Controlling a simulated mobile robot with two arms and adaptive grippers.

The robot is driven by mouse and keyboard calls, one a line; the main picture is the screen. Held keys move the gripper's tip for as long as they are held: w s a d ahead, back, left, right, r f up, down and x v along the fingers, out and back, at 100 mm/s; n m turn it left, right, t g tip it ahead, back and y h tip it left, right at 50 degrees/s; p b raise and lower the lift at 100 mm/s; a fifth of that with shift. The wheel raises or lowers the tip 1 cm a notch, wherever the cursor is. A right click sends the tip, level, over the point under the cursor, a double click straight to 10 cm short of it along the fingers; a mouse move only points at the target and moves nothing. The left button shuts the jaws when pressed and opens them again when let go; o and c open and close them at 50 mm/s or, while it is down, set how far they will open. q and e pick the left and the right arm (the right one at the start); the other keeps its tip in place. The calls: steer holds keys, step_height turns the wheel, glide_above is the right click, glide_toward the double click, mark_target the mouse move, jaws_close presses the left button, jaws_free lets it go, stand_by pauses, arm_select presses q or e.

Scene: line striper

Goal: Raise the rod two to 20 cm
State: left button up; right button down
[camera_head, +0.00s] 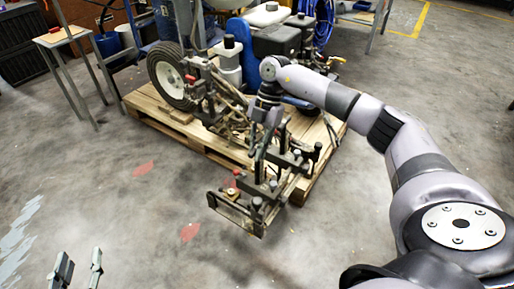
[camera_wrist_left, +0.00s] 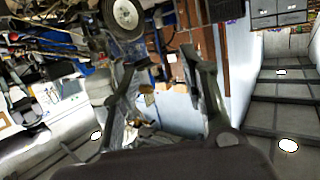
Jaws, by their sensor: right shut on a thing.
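The line striper (camera_head: 232,72) stands on a wooden pallet, with a front frame (camera_head: 262,185) of dark bars and upright rods reaching over the pallet's near edge. My right arm comes in from the right, and its gripper (camera_head: 265,118) is shut on an upright rod (camera_head: 259,155) of this frame; the fingers are small and partly hidden, and I cannot read a rod number or height. My left gripper (camera_head: 79,270) is at the bottom left, far from the striper, open and empty. Its spread fingers also show in the left wrist view (camera_wrist_left: 165,75).
The wooden pallet (camera_head: 180,140) carries the striper and its wheel (camera_head: 171,75). A small wooden-topped table (camera_head: 60,36) stands at the back left. Blue hoses (camera_head: 323,22) hang behind. The concrete floor (camera_head: 120,205) at the near left is clear, with red paint marks.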

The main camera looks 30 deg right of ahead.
steer(key=shift+w+r+p, duration=0.2)
steer(key=shift+r+p, duration=0.55)
steer(key=shift+p, duration=0.1)
step_height(320, 180, up, 4)
steer(key=p, duration=0.4)
steer(key=shift+f, duration=0.25)
steer(key=shift+r+p, duration=0.75)
steer(key=shift+p, duration=0.1)
steer(key=shift+r, duration=0.2)
arm_select(q)
steer(key=s+a+f+g+y, duration=0.1)
steer(key=s+a+f+g, duration=0.1)
steer(key=s+f+g, duration=0.3)
steer(key=s+a+f+g+y, duration=0.2)
steer(key=s+f+g, duration=0.4)
steer(key=s+f, duration=0.3)
steer(key=shift+s+a+f+n+g, duration=0.3)
steer(key=shift+a+f, duration=0.45)
steer(key=shift+f, duration=0.15)
arm_select(e)
steer(key=shift+d, duration=0.1)
steer(key=c, duration=1.8)
jaws_free()
steer(key=shift+s, duration=0.1)
steer(key=shift+c, duration=0.2)
steer(key=shift+o, duration=1.2)
steer(key=shift+f, duration=0.2)
